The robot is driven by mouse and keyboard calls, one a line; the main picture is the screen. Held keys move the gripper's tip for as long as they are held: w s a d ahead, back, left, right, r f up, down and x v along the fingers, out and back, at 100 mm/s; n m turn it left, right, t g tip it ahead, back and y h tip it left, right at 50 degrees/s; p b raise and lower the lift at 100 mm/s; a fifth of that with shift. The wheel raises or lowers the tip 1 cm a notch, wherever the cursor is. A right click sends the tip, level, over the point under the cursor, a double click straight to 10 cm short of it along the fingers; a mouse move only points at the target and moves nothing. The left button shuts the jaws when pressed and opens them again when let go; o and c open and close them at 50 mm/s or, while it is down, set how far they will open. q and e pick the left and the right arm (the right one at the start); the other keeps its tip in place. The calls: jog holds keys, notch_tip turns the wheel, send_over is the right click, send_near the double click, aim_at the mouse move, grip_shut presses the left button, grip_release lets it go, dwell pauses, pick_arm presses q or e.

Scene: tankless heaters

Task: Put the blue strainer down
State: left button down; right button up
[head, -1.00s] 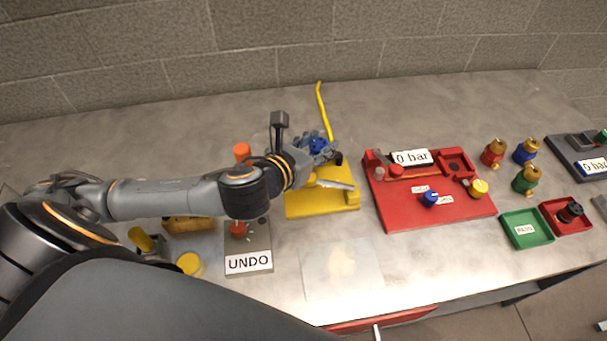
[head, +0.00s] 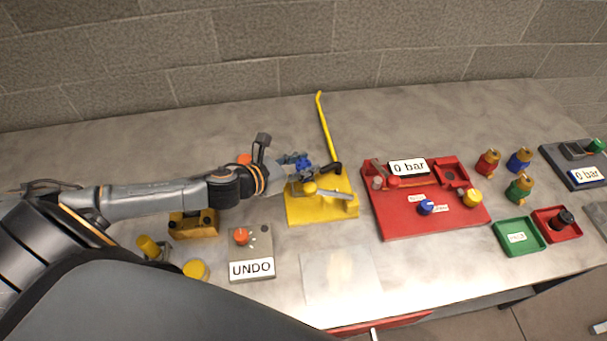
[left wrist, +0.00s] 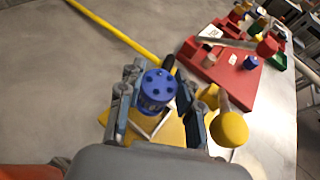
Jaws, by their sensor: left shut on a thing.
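The blue strainer (left wrist: 158,88) is a short blue cylinder with dark holes in its top. In the left wrist view it sits between the two fingers of my left gripper (left wrist: 152,108), which is shut on it. In the head view my left gripper (head: 304,165) is over the back left part of the yellow base (head: 322,212), and its fingers partly hide the strainer. I cannot tell whether the strainer's underside touches anything. My right gripper is not in view.
A yellow rod (head: 326,125) rises behind the yellow base. A red base (head: 415,225) with a "0 bar" display stands to the right. A grey "UNDO" box (head: 250,252) is at front left. A pale sheet (head: 340,275) lies in front. Bare table shows behind the bases.

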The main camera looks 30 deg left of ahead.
pick_arm(q)
notch_tip(320, 180, down, 4)
jog(key=shift+f, duration=0.1)
jog(key=shift+f, duration=0.1)
jog(key=c, duration=0.9)
grip_release()
